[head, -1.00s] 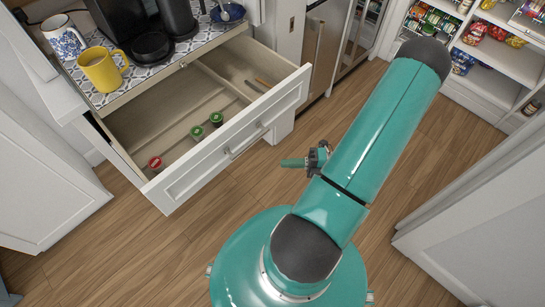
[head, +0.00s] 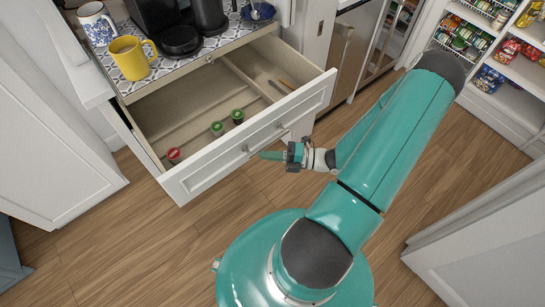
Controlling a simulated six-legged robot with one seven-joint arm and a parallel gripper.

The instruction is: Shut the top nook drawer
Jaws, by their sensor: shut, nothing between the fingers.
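The top nook drawer (head: 255,138) stands open, pulled well out below the counter, with a white front and a bar handle (head: 266,141). Inside it lie two green-topped pods (head: 227,122), a red-topped pod (head: 174,155) and a thin brown item (head: 279,87). My gripper (head: 264,155) is shut and empty. Its tip points left, just in front of the drawer front, close to the handle. I cannot tell whether it touches the front.
A yellow mug (head: 131,58), a blue-patterned mug (head: 96,24) and a dark coffee machine (head: 178,30) stand on the patterned counter above the drawer. Stocked pantry shelves (head: 495,50) are at the upper right. The wooden floor (head: 120,245) is clear at the lower left.

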